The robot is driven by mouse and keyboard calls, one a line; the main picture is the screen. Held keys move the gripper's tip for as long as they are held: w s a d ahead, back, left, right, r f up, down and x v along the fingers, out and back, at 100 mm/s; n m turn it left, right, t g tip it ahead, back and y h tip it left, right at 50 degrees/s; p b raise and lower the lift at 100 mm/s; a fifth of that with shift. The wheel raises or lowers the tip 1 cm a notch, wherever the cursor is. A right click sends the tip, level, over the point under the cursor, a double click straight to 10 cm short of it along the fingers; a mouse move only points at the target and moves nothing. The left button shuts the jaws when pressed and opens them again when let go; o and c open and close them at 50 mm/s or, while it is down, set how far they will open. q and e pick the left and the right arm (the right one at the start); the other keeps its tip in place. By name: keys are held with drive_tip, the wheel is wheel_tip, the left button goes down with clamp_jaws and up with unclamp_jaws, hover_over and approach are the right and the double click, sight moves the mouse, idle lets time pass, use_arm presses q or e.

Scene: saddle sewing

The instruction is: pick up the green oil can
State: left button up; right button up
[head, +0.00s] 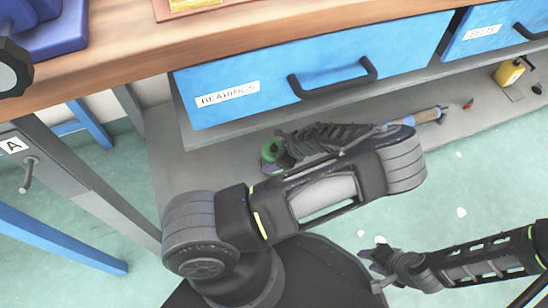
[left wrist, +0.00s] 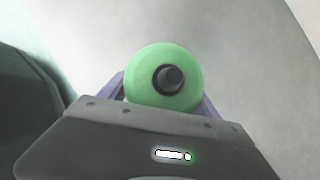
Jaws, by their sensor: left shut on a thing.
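The green oil can (head: 270,151) shows in the head view as a small green patch over the grey lower shelf, partly hidden by my left gripper (head: 281,150). In the left wrist view the can (left wrist: 143,84) is seen end-on, a round green top with a dark spout in the middle. It sits between the purple-grey fingers of my left gripper (left wrist: 165,95), which is shut on it. I cannot tell whether the can touches the shelf. My right gripper (head: 374,268) is low at the right of the head view, with its fingertips apart and nothing between them.
The grey lower shelf (head: 175,165) lies under a blue drawer marked BEARINGS (head: 330,72) with a dark handle. A brown-handled tool (head: 425,116), a small red item (head: 468,104) and a yellow item (head: 508,74) lie to the right. A wooden bench top (head: 120,72) is above.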

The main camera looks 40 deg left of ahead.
use_arm(q)
wheel_tip(320, 180, up, 3)
drive_tip(key=shift+f+p, duration=0.1)
drive_tip(key=shift+p, duration=0.55)
drive_tip(key=w+d+p, duration=0.2)
drive_tip(key=w+d, duration=0.1)
drive_tip(key=d, duration=1.4)
drive_tip(key=shift+w+d+f, duration=0.15)
drive_tip(key=shift+d+f, duration=0.2)
